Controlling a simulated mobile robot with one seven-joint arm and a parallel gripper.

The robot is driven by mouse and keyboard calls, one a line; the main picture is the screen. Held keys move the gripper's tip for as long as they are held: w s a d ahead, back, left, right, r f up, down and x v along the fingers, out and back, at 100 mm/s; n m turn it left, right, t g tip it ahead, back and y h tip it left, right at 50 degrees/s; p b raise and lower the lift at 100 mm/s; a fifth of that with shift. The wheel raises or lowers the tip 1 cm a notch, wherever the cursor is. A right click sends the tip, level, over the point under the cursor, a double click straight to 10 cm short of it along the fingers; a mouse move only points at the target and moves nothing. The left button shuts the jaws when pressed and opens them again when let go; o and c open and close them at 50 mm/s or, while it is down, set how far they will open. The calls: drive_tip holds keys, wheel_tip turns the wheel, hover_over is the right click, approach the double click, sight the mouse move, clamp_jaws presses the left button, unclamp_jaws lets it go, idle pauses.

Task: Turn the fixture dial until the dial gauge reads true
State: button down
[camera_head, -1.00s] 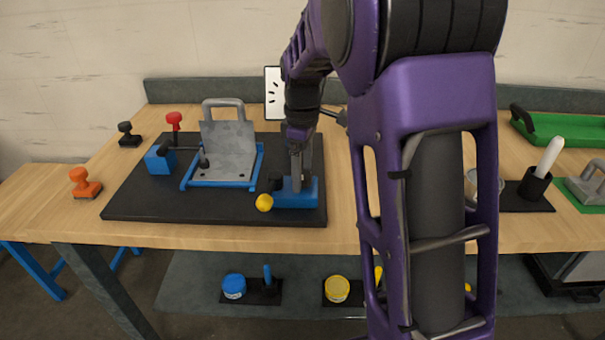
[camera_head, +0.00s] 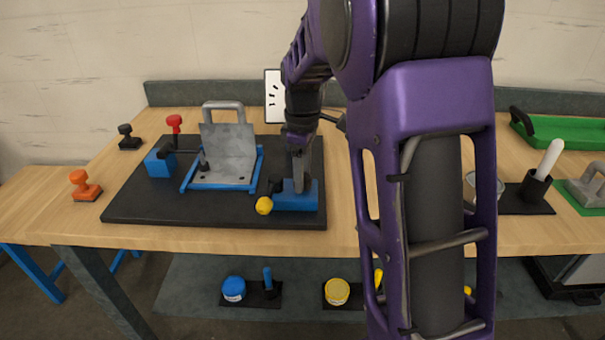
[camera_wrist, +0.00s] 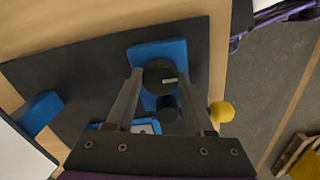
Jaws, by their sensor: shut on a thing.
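The fixture dial is a dark round knob (camera_wrist: 160,74) with a pale pointer mark, on a blue block (camera_wrist: 178,52) in the wrist view. My gripper (camera_wrist: 161,78) has a finger on each side of this dial and is shut on it. In the head view my gripper (camera_head: 298,184) points down at the blue block (camera_head: 300,204), and the dial is mostly hidden behind the fingers. A white panel with black marks (camera_head: 273,92), perhaps the dial gauge, stands behind, partly covered by my arm. I cannot read a value on it.
A yellow ball knob (camera_head: 264,205) sits by the block's left end. A grey plate with a handle (camera_head: 227,150) stands in a blue frame on the black board (camera_head: 160,208). A red knob (camera_head: 174,122) and an orange stamp (camera_head: 85,186) are at the left.

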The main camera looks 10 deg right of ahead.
drive_tip(key=shift+r+m, duration=0.1)
drive_tip(key=shift+m, duration=0.3)
drive_tip(key=m+p, duration=0.2)
drive_tip(key=shift+m, duration=0.4)
drive_tip(key=shift+m+p, duration=0.95)
drive_tip(key=shift+m, duration=1.25)
drive_tip(key=shift+c, duration=1.4)
unclamp_jaws()
wheel_tip(320, 180, up, 17)
drive_tip(key=p, duration=0.2)
drive_tip(key=shift+r, duration=0.15)
